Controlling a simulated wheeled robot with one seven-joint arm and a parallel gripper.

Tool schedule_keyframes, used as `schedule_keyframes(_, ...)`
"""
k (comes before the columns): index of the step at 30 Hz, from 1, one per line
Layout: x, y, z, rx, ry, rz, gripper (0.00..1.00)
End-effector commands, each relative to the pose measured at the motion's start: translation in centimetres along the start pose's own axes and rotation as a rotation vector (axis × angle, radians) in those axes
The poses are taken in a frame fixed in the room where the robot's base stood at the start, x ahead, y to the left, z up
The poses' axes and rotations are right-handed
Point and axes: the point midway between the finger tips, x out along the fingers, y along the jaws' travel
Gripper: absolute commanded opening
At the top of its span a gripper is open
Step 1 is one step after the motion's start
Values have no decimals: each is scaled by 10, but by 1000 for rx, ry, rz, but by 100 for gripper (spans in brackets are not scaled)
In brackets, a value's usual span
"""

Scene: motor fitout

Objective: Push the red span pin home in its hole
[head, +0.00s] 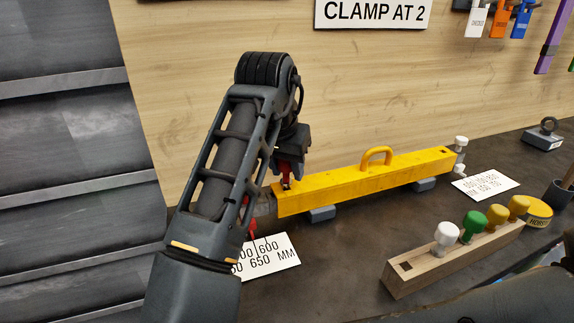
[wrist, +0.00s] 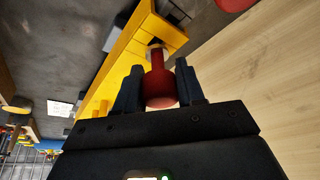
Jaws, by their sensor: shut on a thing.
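The red span pin (wrist: 158,82) is between my gripper's two fingers (wrist: 160,88) in the wrist view. Its pale tip end is at the end of the yellow beam (wrist: 118,55), by a dark opening. How deep the pin sits cannot be told. In the head view my gripper (head: 290,158) points down over the left end of the yellow beam (head: 350,182), with some red of the pin (head: 287,170) showing below it. My gripper is shut on the pin, and my arm hides part of that end.
The beam rests on grey blocks (head: 321,214) and has a yellow handle (head: 376,155). A wooden rack (head: 405,279) with white, green and yellow knobbed pins stands at front right. Number cards (head: 275,258) lie on the bench. A wooden wall rises behind.

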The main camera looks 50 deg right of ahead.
Motion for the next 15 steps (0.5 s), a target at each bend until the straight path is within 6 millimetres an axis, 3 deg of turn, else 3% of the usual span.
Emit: schedule_keyframes(15,12,0,5,0,0,-1,7)
